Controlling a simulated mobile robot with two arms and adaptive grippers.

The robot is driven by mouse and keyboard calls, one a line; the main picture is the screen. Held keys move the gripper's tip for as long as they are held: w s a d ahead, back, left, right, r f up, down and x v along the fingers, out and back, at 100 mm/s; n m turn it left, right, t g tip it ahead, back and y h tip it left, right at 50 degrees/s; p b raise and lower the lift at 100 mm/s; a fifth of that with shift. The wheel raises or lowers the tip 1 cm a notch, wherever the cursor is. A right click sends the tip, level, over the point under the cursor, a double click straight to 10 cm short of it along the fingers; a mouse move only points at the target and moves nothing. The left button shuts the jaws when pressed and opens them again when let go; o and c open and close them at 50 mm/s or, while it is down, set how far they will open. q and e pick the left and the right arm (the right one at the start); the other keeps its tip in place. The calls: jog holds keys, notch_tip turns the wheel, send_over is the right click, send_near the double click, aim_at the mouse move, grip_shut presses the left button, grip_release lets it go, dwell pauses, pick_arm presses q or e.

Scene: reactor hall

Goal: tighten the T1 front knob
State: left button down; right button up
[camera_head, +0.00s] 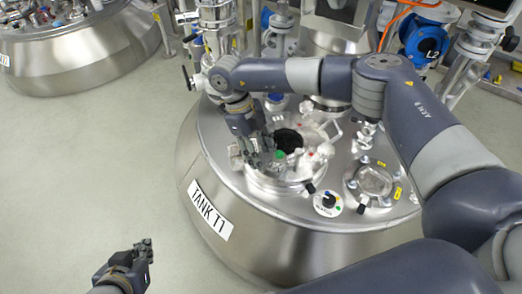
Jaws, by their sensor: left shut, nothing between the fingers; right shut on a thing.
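Tank T1 (185,160) is a large steel vessel with a "TANK T1" label (210,211) on its side. On its top is a round hatch (285,187) with a dark opening and several clamp fittings around its rim. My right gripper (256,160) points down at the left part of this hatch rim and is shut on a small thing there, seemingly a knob. The gripper's fingers hide the held thing, so I cannot tell its angle. My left gripper (144,247) is shut and empty, low over the floor, apart from the tank.
My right arm reaches across the tank top from the right. Another tank (90,55) stands at upper left. The floor (80,170) at left is clear.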

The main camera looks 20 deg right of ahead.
jog(key=m+y+p, duration=0.1)
jog(key=m, duration=0.2)
jog(key=shift+w+d+r+g+p, duration=0.1)
jog(key=shift+g+p, duration=0.2)
pick_arm(q)
jog(key=s+a+f+g, duration=0.1)
jog(key=s+g, duration=0.1)
jog(key=s, duration=0.2)
jog(key=s+a+f+g+y, duration=0.1)
jog(key=s+f+g, duration=0.1)
jog(key=s, duration=0.2)
jog(key=shift+s+a, duration=0.4)
pick_arm(e)
jog(key=o, duration=1)
jog(key=shift+o, duration=0.2)
jog(key=v, duration=1.2)
